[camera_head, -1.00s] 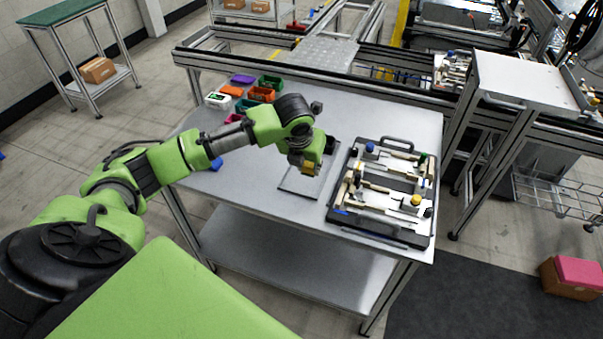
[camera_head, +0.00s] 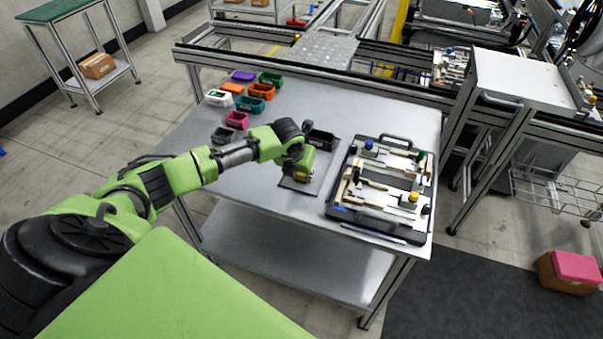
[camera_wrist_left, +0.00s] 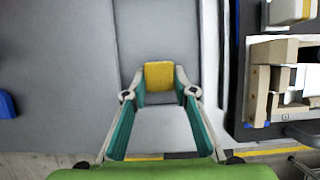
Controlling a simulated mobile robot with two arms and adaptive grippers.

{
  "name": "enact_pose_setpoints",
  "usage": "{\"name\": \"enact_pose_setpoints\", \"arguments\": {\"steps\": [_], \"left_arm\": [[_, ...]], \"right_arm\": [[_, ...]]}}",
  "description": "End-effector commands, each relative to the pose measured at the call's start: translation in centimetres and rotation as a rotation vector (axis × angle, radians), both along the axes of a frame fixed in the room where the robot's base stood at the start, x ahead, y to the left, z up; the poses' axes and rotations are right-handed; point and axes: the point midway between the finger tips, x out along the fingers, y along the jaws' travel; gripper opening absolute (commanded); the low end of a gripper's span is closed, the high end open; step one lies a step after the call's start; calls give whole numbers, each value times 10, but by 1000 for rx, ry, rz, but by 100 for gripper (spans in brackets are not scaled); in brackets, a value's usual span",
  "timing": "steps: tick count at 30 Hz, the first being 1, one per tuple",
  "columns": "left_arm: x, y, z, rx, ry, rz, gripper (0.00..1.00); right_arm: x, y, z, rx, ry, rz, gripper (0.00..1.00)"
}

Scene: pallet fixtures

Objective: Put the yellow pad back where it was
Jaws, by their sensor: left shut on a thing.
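The yellow pad (camera_wrist_left: 159,77) is between the two fingertips of my left gripper (camera_wrist_left: 160,92) in the left wrist view. The gripper is shut on it. In the head view my left gripper (camera_head: 299,177) points down over a thin, dark-edged grey plate (camera_head: 309,188) on the table, left of the pallet fixture (camera_head: 335,209). Only a small yellow patch shows at the fingertips there. I cannot tell whether the pad touches the plate. My right gripper is not in view.
The metal table (camera_head: 270,203) has a black bin (camera_head: 322,140) just behind my gripper. Several small coloured bins, one of them orange (camera_head: 262,91), stand at the back left. The fixture carries several parts and a handle at the far side. The table's front left is clear.

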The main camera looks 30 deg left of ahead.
Motion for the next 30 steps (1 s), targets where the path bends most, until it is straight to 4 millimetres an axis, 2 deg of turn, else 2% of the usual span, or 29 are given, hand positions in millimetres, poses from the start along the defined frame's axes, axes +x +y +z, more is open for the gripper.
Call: {"name": "enact_pose_setpoints", "arguments": {"steps": [2,3,4,17,23,30], "left_arm": [[0,0,-3,0,0,0,8],[0,0,-2,0,-1,0,36],[0,0,-2,0,0,0,42],[-1,0,4,1,-1,0,42],[-12,-2,31,2,-3,-1,42],[-31,-7,79,1,-4,-1,42]], "right_arm": [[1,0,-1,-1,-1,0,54],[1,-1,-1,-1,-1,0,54],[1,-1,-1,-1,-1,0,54],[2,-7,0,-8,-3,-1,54],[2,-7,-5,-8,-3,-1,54],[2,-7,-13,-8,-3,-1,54]]}}
